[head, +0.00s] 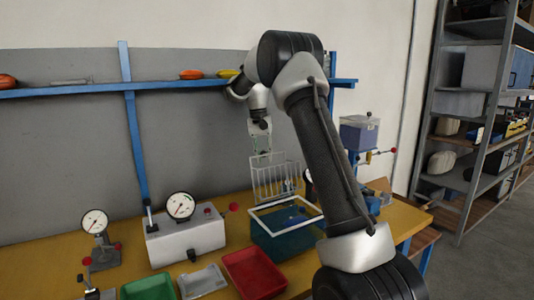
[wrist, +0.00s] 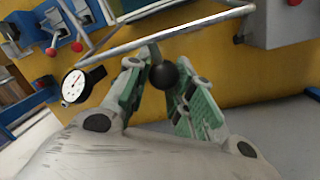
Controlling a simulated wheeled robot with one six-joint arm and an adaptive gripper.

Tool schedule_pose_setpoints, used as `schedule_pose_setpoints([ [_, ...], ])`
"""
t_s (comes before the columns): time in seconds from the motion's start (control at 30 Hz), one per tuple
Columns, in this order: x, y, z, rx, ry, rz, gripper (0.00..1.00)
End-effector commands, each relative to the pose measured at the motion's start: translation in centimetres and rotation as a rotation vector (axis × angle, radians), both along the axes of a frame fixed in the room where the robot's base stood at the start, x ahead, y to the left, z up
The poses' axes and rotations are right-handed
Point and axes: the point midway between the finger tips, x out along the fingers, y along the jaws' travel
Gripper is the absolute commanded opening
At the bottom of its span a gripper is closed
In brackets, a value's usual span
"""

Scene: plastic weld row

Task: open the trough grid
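The trough grid (head: 274,181) is a pale wire panel, raised steeply above the blue-green trough (head: 282,243) in the head view. A white rectangular frame (head: 264,211) lies along the trough's top. My gripper (head: 262,150) points down at the grid's upper edge. In the wrist view, a black ball knob (wrist: 163,76) sits between the green-padded fingertips of my gripper (wrist: 165,78). The fingers look closed in on both sides of it. A pale metal bar (wrist: 150,38) runs across behind the fingertips.
A grey box with a gauge (head: 185,240), a red tray (head: 254,273) and a green tray (head: 149,288) stand left of the trough on the yellow bench. A blue shelf rail (head: 180,84) crosses the wall behind. A machine with a clear hopper (head: 359,135) stands at right.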

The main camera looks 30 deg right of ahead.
Motion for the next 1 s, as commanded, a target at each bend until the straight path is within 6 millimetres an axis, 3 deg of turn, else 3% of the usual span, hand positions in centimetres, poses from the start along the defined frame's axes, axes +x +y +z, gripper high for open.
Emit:
schedule_pose_setpoints([
  [0.03,0.3,0.9,-0.8,0.014,0.007,0.002,0.00],
  [0.33,1.6,1.0,-2.0,0.015,0.008,0.001,0.00],
  [0.97,2.0,1.0,-2.4,0.014,0.009,0.001,0.00],
  [1.0,2.0,1.0,-2.4,0.014,0.009,0.001,0.27],
])
